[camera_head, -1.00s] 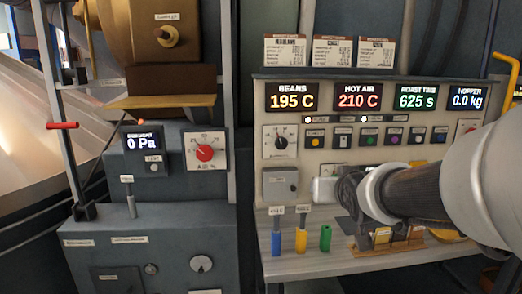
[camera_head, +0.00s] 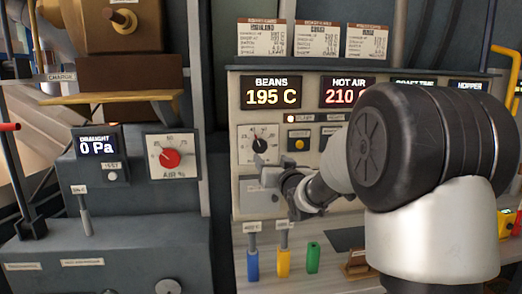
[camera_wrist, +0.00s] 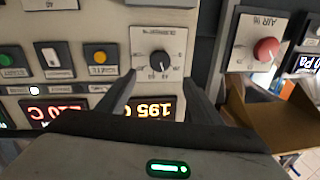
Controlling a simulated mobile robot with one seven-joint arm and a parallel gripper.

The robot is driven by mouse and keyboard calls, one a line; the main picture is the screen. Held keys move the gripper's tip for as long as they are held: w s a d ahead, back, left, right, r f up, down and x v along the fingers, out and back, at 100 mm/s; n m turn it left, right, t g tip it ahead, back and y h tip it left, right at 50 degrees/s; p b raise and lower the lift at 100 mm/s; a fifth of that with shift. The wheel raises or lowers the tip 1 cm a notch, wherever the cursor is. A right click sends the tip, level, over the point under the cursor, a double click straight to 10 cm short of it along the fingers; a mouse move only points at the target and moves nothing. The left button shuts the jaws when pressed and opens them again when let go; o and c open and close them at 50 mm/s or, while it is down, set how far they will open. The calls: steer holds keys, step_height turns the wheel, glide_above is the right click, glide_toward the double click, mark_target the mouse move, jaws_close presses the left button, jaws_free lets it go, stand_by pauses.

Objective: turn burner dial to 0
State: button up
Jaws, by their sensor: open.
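The burner dial (camera_head: 260,145) is a black knob on a pale square plate with a printed scale, at the left of the control panel. In the wrist view, the burner dial (camera_wrist: 160,62) appears upside down near the middle. Its pointer is too small to read surely. My gripper (camera_wrist: 160,92) is open and empty, its two dark fingers spread to either side of the dial's lower part in that picture. In the head view, my gripper (camera_head: 268,168) is just below and in front of the dial. I cannot tell whether it touches the dial.
Left of the panel is the red air dial (camera_head: 170,158). A yellow button (camera_head: 299,145) is right of the burner dial, and a grey box (camera_head: 262,195) is below it. Blue (camera_head: 253,264), yellow (camera_head: 284,262) and green (camera_head: 313,257) handles stand on the ledge. My arm hides the panel's right side.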

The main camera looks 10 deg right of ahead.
mark_target(260, 147)
steer(key=w, duration=0.7)
steer(key=w+a, duration=0.1)
steer(key=w, duration=0.3)
steer(key=shift+w+a+p, duration=0.1)
steer(key=shift+w+p, duration=0.25)
steer(key=shift+p, duration=0.05)
steer(key=shift+c, duration=0.4)
steer(key=c, duration=1)
